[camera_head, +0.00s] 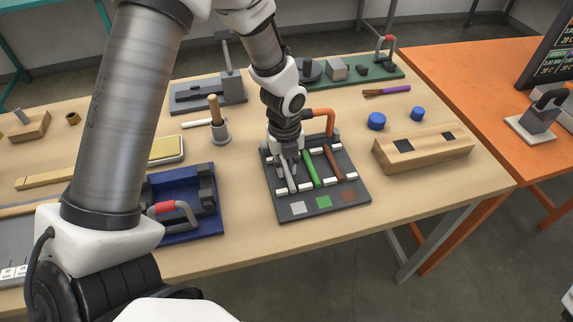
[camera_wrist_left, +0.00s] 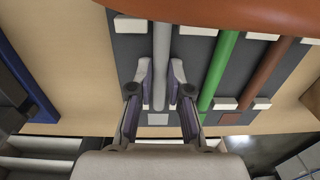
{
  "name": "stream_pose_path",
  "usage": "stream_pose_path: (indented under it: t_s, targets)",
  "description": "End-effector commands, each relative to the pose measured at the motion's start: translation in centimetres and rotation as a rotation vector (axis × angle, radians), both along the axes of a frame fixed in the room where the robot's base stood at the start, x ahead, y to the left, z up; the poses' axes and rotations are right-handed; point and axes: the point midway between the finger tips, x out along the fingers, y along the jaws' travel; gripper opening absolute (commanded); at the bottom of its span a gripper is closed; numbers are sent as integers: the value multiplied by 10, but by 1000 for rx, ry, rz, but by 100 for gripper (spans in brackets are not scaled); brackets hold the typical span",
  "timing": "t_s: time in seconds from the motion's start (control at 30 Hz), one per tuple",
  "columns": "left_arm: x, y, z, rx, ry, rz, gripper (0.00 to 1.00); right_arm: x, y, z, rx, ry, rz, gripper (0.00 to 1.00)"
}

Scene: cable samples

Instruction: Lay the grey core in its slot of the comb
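The comb (camera_head: 269,190) is a dark grey board with white slotted blocks and grey, green and brown squares along its near edge. The grey core (camera_wrist_left: 161,62) lies lengthwise over the left slot line, in line with the grey square. The green core (camera_head: 309,168) and the brown core (camera_head: 332,160) lie in the slots to its right. My left gripper (camera_head: 287,170) is low over the comb, its fingers on either side of the grey core. In the left wrist view the fingers (camera_wrist_left: 161,78) look slightly apart from the core. My right gripper is out of view.
An orange cable sheath (camera_head: 322,113) arches behind the cores. A blue fixture with a red-gripped handle (camera_head: 205,205) stands left of the comb. A wooden block (camera_head: 425,150) and blue caps (camera_head: 376,121) are to the right. The table front right of the comb is clear.

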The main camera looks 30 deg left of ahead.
Motion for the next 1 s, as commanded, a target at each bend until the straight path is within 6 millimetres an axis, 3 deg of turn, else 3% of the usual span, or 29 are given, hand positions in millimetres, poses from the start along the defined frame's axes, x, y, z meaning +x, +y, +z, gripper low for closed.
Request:
stream_pose_path:
  t_s: [0.43, 0.57, 0.8, 1.0]
  targets:
    - [0, 0, 9, 1, -2, 0, 41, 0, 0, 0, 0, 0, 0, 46]
    - [1, 1, 33, 0, -6, 1, 41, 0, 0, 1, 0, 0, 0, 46]
    - [0, 2, 95, 0, -6, 1, 41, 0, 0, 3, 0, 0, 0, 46]
    - [-2, 2, 121, 1, -2, 1, 41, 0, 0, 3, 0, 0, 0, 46]
